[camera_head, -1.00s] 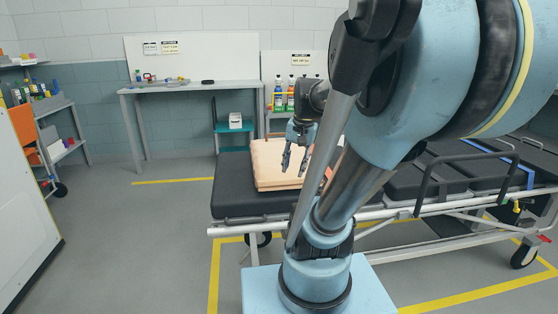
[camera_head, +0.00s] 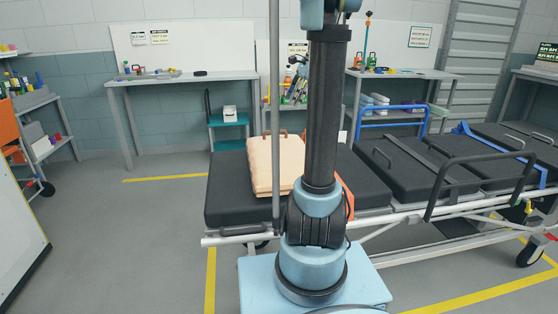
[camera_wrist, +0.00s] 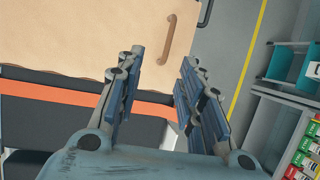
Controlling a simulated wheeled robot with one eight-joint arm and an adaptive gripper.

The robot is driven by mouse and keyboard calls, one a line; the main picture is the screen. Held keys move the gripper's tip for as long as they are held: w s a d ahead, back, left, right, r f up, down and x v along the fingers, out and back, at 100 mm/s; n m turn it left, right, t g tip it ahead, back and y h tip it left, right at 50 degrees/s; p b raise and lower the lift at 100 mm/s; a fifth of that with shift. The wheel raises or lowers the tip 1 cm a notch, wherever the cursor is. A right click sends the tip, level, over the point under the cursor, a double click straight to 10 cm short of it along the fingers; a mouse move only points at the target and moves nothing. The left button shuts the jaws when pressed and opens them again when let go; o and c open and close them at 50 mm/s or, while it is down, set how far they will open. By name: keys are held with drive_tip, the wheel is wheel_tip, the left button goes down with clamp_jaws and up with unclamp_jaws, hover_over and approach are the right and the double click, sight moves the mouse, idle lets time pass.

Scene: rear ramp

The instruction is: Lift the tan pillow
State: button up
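The tan pillow (camera_head: 275,165) is a flat, thick-looking pad with brown handles. It lies on the left end of the black stretcher mattress (camera_head: 228,188), and its right side is partly hidden by my arm. In the wrist view the tan pillow (camera_wrist: 80,40) fills the upper left, with one brown handle (camera_wrist: 170,38) near its right edge. My gripper (camera_wrist: 165,72) is open, its blue-grey fingers apart with nothing between them. The fingertips appear near the pillow's edge in that view; the height gap cannot be told. In the head view my arm largely hides the gripper.
An orange strip (camera_wrist: 60,96) runs beside the pillow. The stretcher's rails (camera_head: 460,185) and blue bar (camera_head: 395,118) stand to the right. A workbench (camera_head: 185,78), a teal cart (camera_head: 228,120) and shelves with bottles stand behind. The floor at left (camera_head: 130,230) is clear.

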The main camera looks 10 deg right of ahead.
drive_tip(key=x, duration=0.4)
drive_tip(key=w+x, duration=0.1)
drive_tip(key=x, duration=0.7)
drive_tip(key=shift+w+d, duration=0.1)
drive_tip(key=shift+w, duration=0.1)
drive_tip(key=shift+w+x, duration=0.15)
drive_tip(key=shift+x, duration=1.15)
drive_tip(key=shift+w+x, duration=0.15)
drive_tip(key=shift+x, duration=1.15)
drive_tip(key=shift+d, duration=0.1)
clamp_jaws()
